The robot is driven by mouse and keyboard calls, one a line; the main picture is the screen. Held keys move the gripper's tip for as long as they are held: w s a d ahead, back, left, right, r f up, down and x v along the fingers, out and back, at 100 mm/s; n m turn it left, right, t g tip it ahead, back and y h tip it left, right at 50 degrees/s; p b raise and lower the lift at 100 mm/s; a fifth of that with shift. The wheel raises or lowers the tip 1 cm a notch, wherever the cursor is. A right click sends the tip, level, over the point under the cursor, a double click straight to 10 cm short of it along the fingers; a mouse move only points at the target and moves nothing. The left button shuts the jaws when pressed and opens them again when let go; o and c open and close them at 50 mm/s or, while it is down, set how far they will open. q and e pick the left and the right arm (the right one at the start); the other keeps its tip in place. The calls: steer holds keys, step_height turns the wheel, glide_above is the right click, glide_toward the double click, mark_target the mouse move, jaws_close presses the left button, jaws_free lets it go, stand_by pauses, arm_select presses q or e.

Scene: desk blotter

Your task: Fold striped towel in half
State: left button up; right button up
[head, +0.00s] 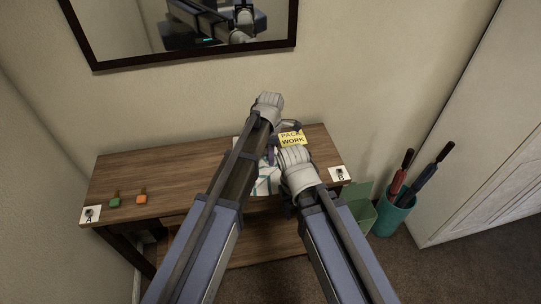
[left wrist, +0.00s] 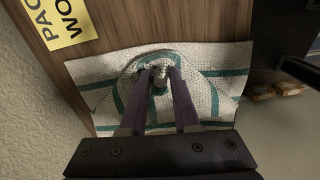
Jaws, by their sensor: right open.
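The striped towel (head: 267,184) is white with green stripes and lies on the wooden desk, largely hidden by my arms in the head view. In the left wrist view the towel (left wrist: 215,58) is spread out, with its cloth bunched up between my left fingertips. My left gripper (left wrist: 160,73) looks shut on that bunch of towel. In the head view its fingers are hidden behind my arm. My right gripper (head: 271,156) is open, close above the towel, and its fingertips are hard to make out there.
A yellow note (head: 291,139) lies behind the towel. A green block (head: 114,202) and an orange block (head: 141,198) sit at the desk's left. Card D (head: 340,174) lies at the right end. A teal umbrella stand (head: 389,217) is on the floor. The desk's left half is mostly clear.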

arm_select(q)
steer(key=o, duration=1.1)
steer(key=d, duration=0.5)
steer(key=shift+w, duration=0.35)
step_height(320, 180, up, 9)
steer(key=p, duration=0.9)
